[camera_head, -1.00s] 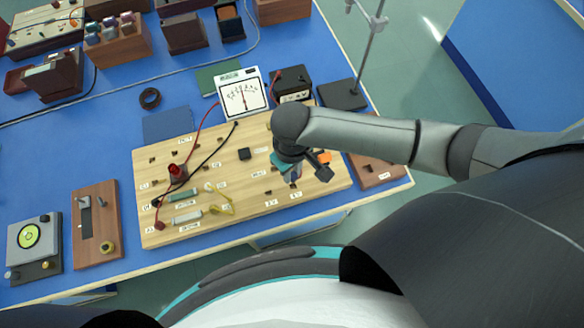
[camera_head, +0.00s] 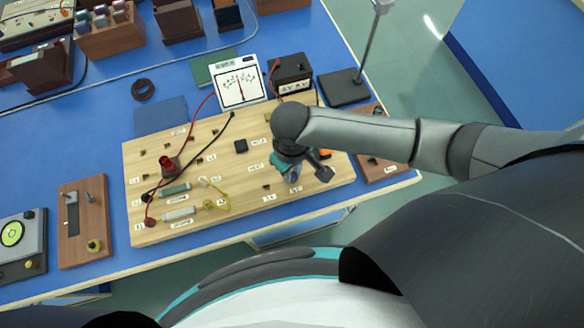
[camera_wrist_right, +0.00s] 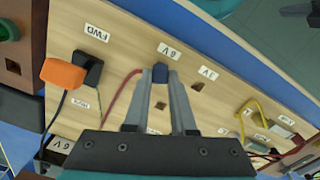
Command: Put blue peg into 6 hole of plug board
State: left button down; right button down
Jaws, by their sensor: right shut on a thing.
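The blue peg (camera_wrist_right: 159,72) is held between the two fingertips of my right gripper (camera_wrist_right: 160,80) in the right wrist view. It is just beside the 6 label (camera_wrist_right: 168,50) of the wooden plug board (camera_head: 225,205). The peg covers the spot below that label, so I cannot tell whether it is in the hole or above it. In the head view, my right gripper (camera_head: 295,178) is over the right part of the board and mostly hides the peg. My left gripper is not in view.
An orange plug (camera_wrist_right: 63,75) and a black block (camera_wrist_right: 88,68) are beside the gripper. A red post (camera_head: 169,163), resistors and wires occupy the board's left side. A meter (camera_head: 240,82) and black box (camera_head: 290,76) stand behind it. The board's right front is mostly clear.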

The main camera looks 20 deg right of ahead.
jog(key=shift+f, duration=0.3)
jog(key=c, duration=0.7)
grip_release()
jog(key=shift+o, duration=0.2)
notch_tip(320, 180, up, 15)
jog(key=p, duration=0.3)
jog(key=shift+r, duration=0.15)
